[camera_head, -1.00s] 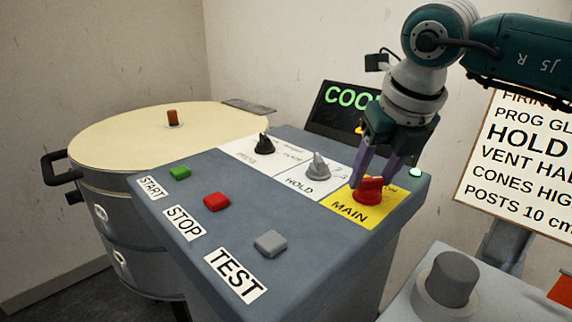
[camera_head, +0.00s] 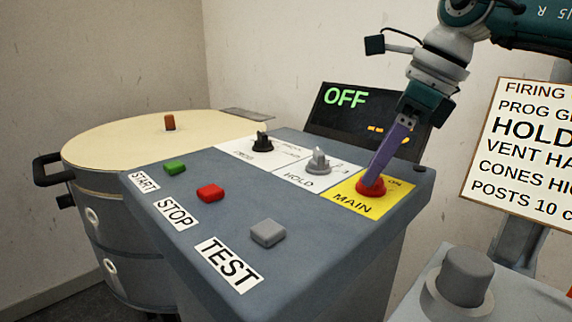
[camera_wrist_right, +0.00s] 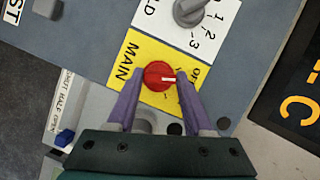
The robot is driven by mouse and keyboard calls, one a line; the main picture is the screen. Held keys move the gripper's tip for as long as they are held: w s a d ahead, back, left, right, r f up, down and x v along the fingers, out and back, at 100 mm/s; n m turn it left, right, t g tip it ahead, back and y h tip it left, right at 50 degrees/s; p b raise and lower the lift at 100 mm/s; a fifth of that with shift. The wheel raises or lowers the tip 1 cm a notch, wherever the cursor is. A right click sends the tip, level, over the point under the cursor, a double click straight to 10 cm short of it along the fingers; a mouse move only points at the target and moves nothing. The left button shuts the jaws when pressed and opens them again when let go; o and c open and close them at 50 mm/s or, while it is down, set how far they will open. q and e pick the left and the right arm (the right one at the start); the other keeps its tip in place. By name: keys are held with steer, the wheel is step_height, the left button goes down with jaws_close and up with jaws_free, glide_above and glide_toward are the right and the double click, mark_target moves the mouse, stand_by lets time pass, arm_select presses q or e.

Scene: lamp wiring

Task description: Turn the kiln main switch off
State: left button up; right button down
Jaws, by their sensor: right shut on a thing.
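The red main switch knob (camera_head: 371,187) sits on the yellow MAIN plate (camera_head: 345,196) at the right end of the grey-blue console. In the right wrist view the red knob (camera_wrist_right: 159,76) shows a white pointer line, which points toward the right of that picture. My right gripper (camera_head: 375,180) is shut on the knob. Its purple fingers (camera_wrist_right: 155,82) stand on either side of it. The display (camera_head: 346,97) behind the console reads OFF in green. My left gripper is not in view.
The console carries a black PROG knob (camera_head: 262,142), a grey HOLD knob (camera_head: 318,160), and green (camera_head: 175,167), red (camera_head: 210,192) and grey (camera_head: 268,233) buttons. The round kiln (camera_head: 110,150) stands at left. A text sign (camera_head: 525,150) and grey knob (camera_head: 465,275) are at right.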

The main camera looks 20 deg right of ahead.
steer(key=n+b, duration=0.1)
steer(key=n, duration=0.1)
steer(key=n+g+y+b, duration=0.1)
steer(key=n, duration=0.2)
steer(key=shift+w+g, duration=0.15)
steer(key=shift+g, duration=0.15)
stand_by(0.4)
steer(key=shift+c, duration=1.5)
jaws_free()
steer(key=v, duration=1)
steer(key=shift+p, duration=0.45)
